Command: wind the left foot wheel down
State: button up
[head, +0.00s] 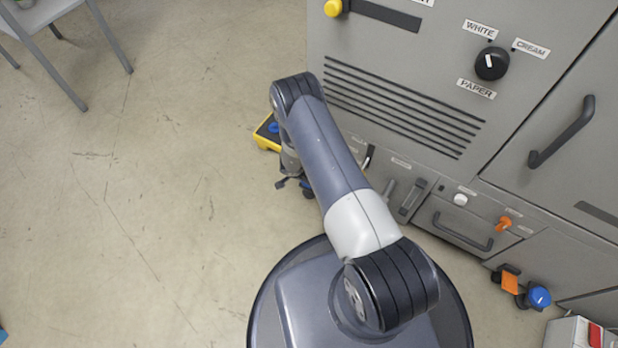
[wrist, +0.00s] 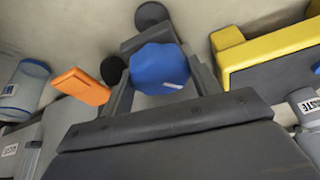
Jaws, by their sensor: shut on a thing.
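The left foot wheel (wrist: 160,66) is a blue, many-sided knob with a white mark on its face. In the wrist view it sits between the two fingers of my gripper (wrist: 158,72), which is shut on it. An orange tab (wrist: 82,86) is to the left of the knob, beside a black caster (wrist: 113,70). In the head view my arm hides most of this foot, and only a little blue shows below the arm's far end.
A yellow box (head: 266,134) with a blue part lies on the floor near the machine's left corner; it also shows at right in the wrist view (wrist: 268,56). Another blue foot wheel (head: 539,296) with an orange tab (head: 510,283) is at lower right.

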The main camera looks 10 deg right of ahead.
jog(key=shift+m, duration=0.6)
jog(key=o, duration=1)
jog(key=p+v, duration=0.1)
jog(key=v, duration=0.2)
jog(key=p+v, duration=0.1)
jog(key=v, duration=0.3)
jog(key=p+v, duration=0.2)
jog(key=v, duration=0.2)
jog(key=shift+w, duration=0.25)
jog(key=b+x, duration=0.2)
jog(key=x, duration=0.3)
jog(key=b+x, duration=0.2)
jog(key=x, duration=0.4)
jog(key=shift+s+f+b, duration=0.15)
jog(key=shift+s+b, duration=0.05)
jog(key=shift+b, duration=0.1)
jog(key=shift+r, duration=0.2)
